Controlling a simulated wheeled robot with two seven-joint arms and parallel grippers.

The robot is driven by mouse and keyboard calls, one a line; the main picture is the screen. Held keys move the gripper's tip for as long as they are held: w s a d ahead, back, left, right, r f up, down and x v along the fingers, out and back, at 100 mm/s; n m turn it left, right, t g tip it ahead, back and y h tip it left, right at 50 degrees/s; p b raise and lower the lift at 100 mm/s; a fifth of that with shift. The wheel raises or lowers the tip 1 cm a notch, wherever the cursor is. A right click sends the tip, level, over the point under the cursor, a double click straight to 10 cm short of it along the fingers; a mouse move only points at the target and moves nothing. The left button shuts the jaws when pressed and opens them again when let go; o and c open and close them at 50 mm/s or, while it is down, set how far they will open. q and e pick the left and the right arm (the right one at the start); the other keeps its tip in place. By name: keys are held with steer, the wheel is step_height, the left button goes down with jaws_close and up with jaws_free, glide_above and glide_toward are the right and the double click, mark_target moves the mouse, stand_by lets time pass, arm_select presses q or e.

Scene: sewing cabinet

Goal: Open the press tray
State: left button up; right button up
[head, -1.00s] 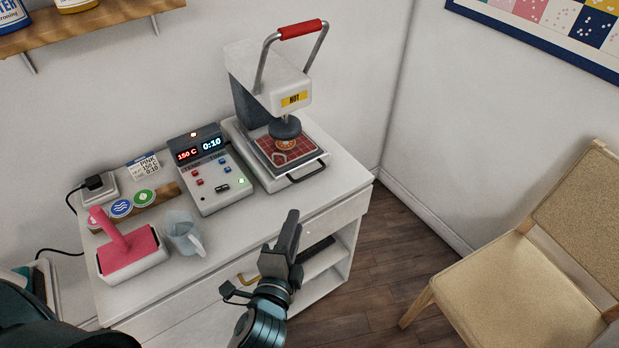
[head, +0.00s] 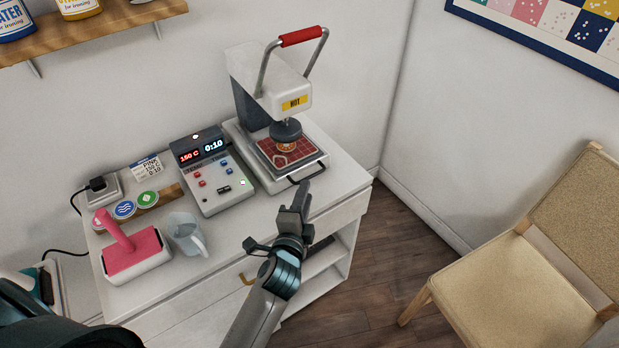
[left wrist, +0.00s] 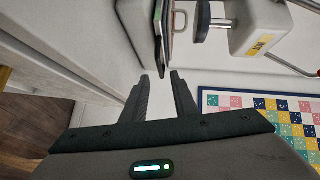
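The heat press (head: 258,88) stands at the back right of the cabinet top, its red-gripped lever raised. Its press tray (head: 320,158), with a red gridded pad (head: 275,154) and a small round patch, sits under the round press head (head: 286,130). A dark bar handle (head: 308,172) is on the tray's front. My left gripper (head: 301,192) is just in front of and below this handle, apart from it. In the left wrist view my left gripper (left wrist: 161,74) is open and empty, with the dark handle (left wrist: 158,42) just ahead of the fingertips. My right gripper is not in view.
A control box (head: 215,178) stands left of the press. A chair (head: 520,250) stands at the right. The space in front of the tray is free apart from my arm.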

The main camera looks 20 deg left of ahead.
arm_select(q)
steer(key=shift+w+a+f+p, duration=0.1)
steer(key=shift+w+f, duration=0.05)
steer(key=shift+w, duration=0.9)
steer(key=shift+w+a+f+p, duration=0.15)
steer(key=shift+w+f, duration=0.05)
steer(key=shift+w, duration=0.8)
steer(key=shift+w+a+f+p, duration=0.1)
steer(key=shift+w+f, duration=0.05)
steer(key=shift+w, duration=0.9)
steer(key=shift+c, duration=0.2)
jaws_close()
